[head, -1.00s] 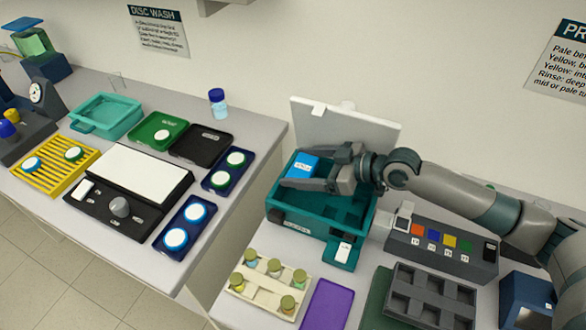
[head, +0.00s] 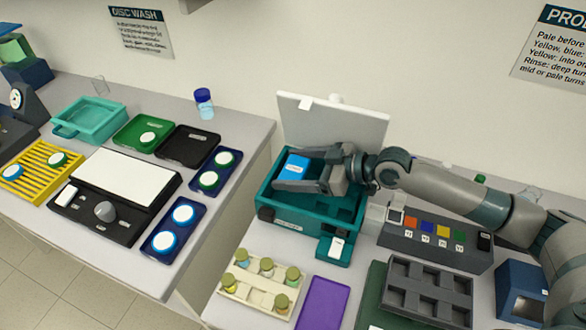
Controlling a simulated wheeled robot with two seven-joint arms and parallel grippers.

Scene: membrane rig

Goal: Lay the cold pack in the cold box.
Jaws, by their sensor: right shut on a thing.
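The cold pack (head: 294,166) is a small blue block with a white label, at the left rear of the teal cold box (head: 293,225). The box stands open with its white lid (head: 333,125) raised behind it. My right gripper (head: 300,181) reaches in from the right and is shut on the cold pack. The pack sits lower than the box's back rim, inside its walls; whether it touches the floor is hidden by the gripper. My left gripper is not in view.
A rack of capped vials (head: 262,280), a purple mat (head: 322,304) and a grey compartment tray (head: 429,288) lie in front of the box. A panel with coloured squares (head: 435,242) stands to its right.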

